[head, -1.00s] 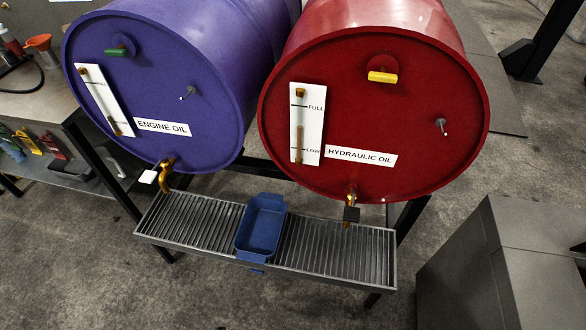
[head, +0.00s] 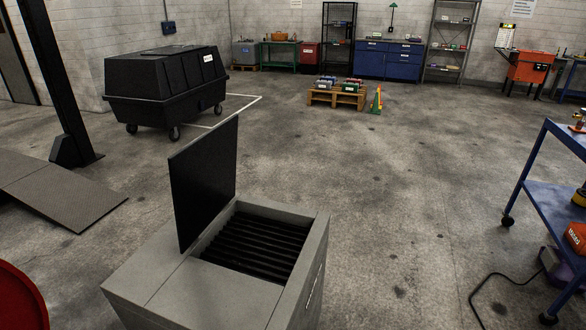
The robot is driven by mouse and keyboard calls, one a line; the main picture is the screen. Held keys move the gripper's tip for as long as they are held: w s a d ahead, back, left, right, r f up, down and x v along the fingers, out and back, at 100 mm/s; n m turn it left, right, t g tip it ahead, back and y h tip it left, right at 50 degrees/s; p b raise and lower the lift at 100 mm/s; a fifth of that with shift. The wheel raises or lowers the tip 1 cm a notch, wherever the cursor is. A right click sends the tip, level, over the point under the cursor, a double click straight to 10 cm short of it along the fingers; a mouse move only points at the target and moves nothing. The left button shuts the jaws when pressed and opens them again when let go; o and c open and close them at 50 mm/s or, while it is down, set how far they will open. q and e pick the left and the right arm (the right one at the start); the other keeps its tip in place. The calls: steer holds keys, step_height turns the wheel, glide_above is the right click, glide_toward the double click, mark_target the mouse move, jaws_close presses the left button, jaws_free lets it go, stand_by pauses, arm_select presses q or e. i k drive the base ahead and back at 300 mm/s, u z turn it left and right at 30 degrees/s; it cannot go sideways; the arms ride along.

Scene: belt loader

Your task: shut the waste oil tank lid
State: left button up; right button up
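The waste oil tank (head: 215,300) is a grey box at the bottom centre of the head view. Its dark lid (head: 203,188) stands open, upright along the left side of the opening. A black slatted grate (head: 257,244) shows inside the opening. Neither of my grippers is in view.
Part of a red drum (head: 18,302) shows at the lower left. A ramp plate (head: 65,197) and dark post (head: 62,90) stand left. A black wheeled bin (head: 165,85) is behind. A blue cart (head: 555,205) stands right, with a cable on the floor. Floor between tank and cart is mostly clear.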

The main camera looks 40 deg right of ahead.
mark_target(203, 173)
steer(key=z, duration=2.1)
steer(key=i, duration=4.65)
steer(key=u, duration=2.95)
steer(key=i, duration=2.8)
steer(key=u, duration=0.1)
